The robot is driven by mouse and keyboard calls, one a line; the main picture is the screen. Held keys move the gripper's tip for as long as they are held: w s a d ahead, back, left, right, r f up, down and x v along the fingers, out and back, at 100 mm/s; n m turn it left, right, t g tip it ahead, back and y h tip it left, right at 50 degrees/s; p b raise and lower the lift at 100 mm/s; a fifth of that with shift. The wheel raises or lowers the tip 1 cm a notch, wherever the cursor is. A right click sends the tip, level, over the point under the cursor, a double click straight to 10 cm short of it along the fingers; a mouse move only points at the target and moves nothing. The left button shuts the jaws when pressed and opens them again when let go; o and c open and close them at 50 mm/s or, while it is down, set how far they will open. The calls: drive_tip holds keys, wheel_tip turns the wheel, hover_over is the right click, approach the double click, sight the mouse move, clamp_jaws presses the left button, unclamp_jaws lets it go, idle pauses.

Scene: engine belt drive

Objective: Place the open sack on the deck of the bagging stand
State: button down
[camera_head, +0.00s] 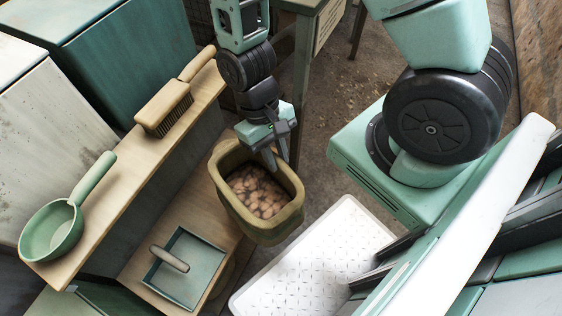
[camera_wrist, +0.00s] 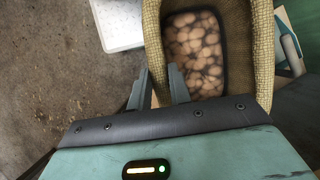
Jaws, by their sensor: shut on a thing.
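The open sack (camera_head: 262,226) is olive-tan and woven, with a thick rim and brown potato-like lumps inside. My gripper (camera_head: 272,158) is shut on the rim at its far right side, coming from above. In the wrist view my fingers (camera_wrist: 158,92) pinch the sack's wall (camera_wrist: 152,40), one inside and one outside. The sack looks upright or slightly tilted. The lower wooden board (camera_head: 135,265), seemingly the stand's deck, lies left of and partly behind the sack. The sack's underside is hidden, so I cannot tell whether it touches the board.
A green dustpan (camera_head: 196,277) lies on the lower board. The higher wooden ledge (camera_head: 115,190) on the left holds a brush (camera_head: 165,108) and a green scoop (camera_head: 55,229). A table (camera_head: 308,50) stands behind my arm. Bare floor (camera_head: 345,110) lies right of the sack.

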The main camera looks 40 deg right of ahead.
drive_tip(key=shift+w+a+b, duration=0.1)
drive_tip(key=shift+b, duration=0.35)
hover_over(245, 159)
drive_tip(key=shift+w, duration=0.15)
wheel_tip(245, 159, down, 7)
drive_tip(key=b, duration=0.7)
drive_tip(key=shift+r+b, duration=0.15)
drive_tip(key=shift+b, duration=0.15)
drive_tip(key=shift+w+b, duration=0.1)
drive_tip(key=shift+b, duration=0.3)
drive_tip(key=c, duration=1.3)
unclamp_jaws()
